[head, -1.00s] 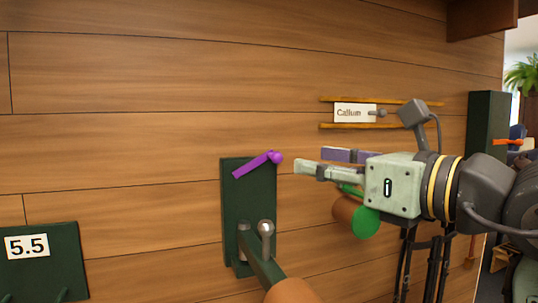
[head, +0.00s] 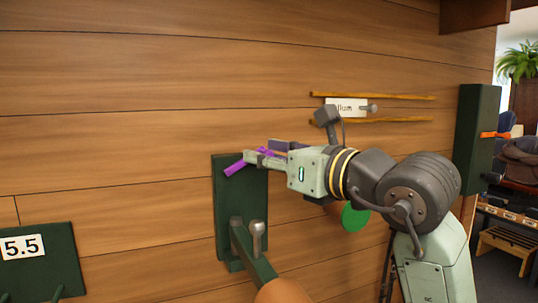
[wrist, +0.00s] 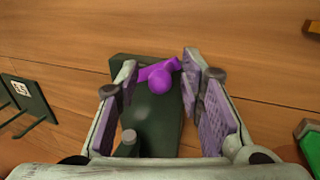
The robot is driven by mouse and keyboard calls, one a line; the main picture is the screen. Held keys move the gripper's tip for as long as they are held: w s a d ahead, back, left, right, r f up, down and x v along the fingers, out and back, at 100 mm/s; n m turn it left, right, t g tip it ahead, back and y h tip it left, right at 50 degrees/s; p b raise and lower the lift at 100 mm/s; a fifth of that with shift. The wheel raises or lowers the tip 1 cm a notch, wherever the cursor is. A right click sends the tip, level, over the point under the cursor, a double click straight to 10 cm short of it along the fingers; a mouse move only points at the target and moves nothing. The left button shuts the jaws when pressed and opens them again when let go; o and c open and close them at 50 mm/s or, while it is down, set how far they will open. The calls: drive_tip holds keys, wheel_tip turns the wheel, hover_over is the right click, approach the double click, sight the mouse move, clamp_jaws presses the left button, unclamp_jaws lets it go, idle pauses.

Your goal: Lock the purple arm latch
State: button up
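The purple arm latch (head: 234,168) is a short bar with a round knob, set near the top of a dark green plate (head: 227,208) on the wooden wall. It slants down to the left in the head view, where my fingers partly cover it. My gripper (head: 262,152) is open at the latch's knob end. In the wrist view the latch (wrist: 160,75) shows between the tips of the two spread fingers (wrist: 160,62), with space on either side of the knob. I cannot tell whether a finger touches it.
A green arm (head: 254,258) with an upright grey knob (head: 257,238) sticks out from the plate below the latch. A green-ended cylinder (head: 355,217) is below my wrist. A "5.5" board (head: 40,262) is at lower left. Wooden rails (head: 370,96) run above my gripper.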

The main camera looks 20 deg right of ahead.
clamp_jaws()
idle(0.6)
